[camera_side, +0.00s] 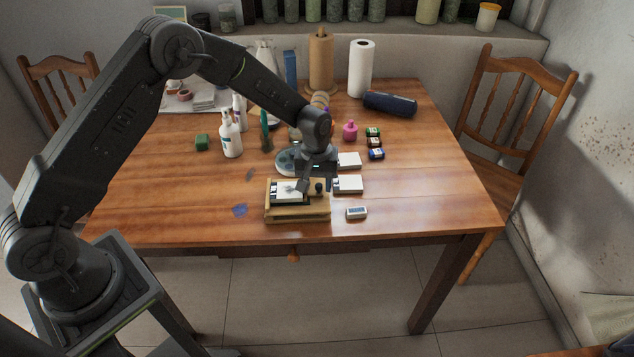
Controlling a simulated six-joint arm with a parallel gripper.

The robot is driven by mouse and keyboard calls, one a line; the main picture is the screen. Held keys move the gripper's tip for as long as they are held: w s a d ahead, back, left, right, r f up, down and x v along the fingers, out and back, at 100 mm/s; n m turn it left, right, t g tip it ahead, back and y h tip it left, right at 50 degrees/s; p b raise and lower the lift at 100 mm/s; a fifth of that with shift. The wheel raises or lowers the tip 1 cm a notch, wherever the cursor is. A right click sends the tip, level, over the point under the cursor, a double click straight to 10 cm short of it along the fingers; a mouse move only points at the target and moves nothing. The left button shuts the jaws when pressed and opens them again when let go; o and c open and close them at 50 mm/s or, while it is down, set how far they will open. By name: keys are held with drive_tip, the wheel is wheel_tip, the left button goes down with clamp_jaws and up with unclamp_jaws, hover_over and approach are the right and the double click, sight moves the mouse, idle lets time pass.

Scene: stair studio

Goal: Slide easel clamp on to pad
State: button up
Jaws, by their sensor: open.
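A small wooden easel (297,214) lies low near the front edge of the table, in the middle of the side view. A white pad (284,188) rests on it. A small dark knob-like piece (319,187), perhaps the clamp, is at the easel's right side; its exact shape is too small to tell. My gripper (316,184) is open and points down just above the easel's right part, close to the dark piece. I cannot tell whether the fingers touch it. My wrist hides part of the table behind.
White blocks (348,184) and a small eraser-like box (356,213) lie right of the easel. The table's right front is clear.

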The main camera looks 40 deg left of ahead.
sight(315, 192)
wheel_tip(315, 192, up, 14)
drive_tip(key=shift+a+f, duration=0.15)
drive_tip(key=shift+f, duration=0.05)
drive_tip(key=shift+s, duration=0.1)
drive_tip(key=s+a+r+m+t, duration=0.1)
drive_tip(key=s+r+m+t, duration=0.2)
drive_tip(key=s+r, duration=1.05)
drive_tip(key=s+r+m+t, duration=0.1)
drive_tip(key=s+m, duration=0.3)
drive_tip(key=s, duration=1.2)
drive_tip(key=shift+a+t, duration=0.45)
drive_tip(key=shift+t, duration=0.25)
